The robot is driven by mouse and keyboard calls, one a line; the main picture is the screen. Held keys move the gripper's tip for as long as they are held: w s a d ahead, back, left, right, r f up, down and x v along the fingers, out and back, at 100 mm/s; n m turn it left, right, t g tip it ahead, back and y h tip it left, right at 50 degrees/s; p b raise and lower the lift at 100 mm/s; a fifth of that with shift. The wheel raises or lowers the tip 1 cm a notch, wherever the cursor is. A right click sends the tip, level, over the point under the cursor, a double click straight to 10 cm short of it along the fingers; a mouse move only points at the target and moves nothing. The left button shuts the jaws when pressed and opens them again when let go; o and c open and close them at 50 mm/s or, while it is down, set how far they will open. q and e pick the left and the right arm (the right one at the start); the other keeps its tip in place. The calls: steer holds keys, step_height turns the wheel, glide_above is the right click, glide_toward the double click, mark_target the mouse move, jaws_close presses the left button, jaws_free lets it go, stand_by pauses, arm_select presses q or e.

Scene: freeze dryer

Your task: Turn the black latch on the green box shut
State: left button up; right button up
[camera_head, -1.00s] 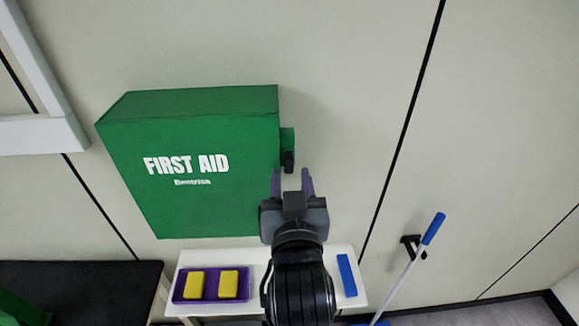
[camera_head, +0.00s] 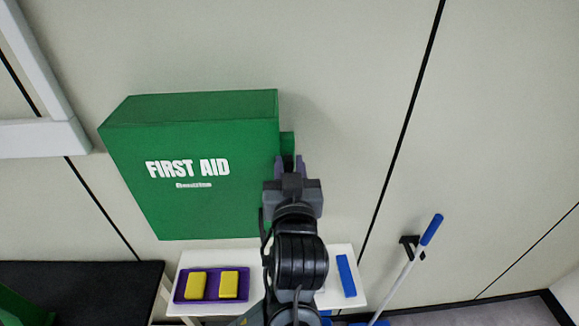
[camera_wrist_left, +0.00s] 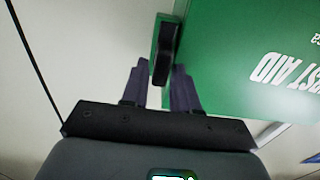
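The green box (camera_head: 195,170), lettered FIRST AID, is on the wall left of centre in the head view. A small green tab (camera_head: 287,142) sticks out from its right side. The black latch (camera_wrist_left: 163,50) stands on that tab in the left wrist view; my gripper mostly hides it in the head view. My left gripper (camera_head: 290,160) is at the box's right edge, its fingers pointing at the wall. In the left wrist view its fingers (camera_wrist_left: 160,70) are apart, one on each side of the latch's near end. Firm contact cannot be told. My right gripper is out of view.
Below the box, a white table (camera_head: 240,256) holds a purple tray (camera_head: 212,284) with two yellow blocks and a blue bar (camera_head: 346,276). A blue-handled pole (camera_head: 410,260) leans at the right. The wall right of the box is clear.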

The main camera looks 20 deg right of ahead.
arm_select(q)
jaws_close()
steer(key=shift+m, duration=0.5)
steer(key=m+p, duration=0.1)
steer(key=m, duration=0.2)
steer(key=shift+d+r, duration=0.1)
steer(key=shift+d, duration=0.05)
steer(key=m+p, duration=0.2)
steer(key=m, duration=0.1)
steer(key=m+p, duration=0.2)
steer(key=m, duration=0.1)
steer(key=m+p, duration=0.3)
steer(key=shift+s+d+f+m, duration=0.1)
steer(key=shift+d+f+m, duration=0.2)
steer(key=shift+m, duration=0.1)
steer(key=m+p, duration=0.1)
steer(key=m, duration=0.1)
steer(key=m+p, duration=0.2)
steer(key=shift+f, duration=0.4)
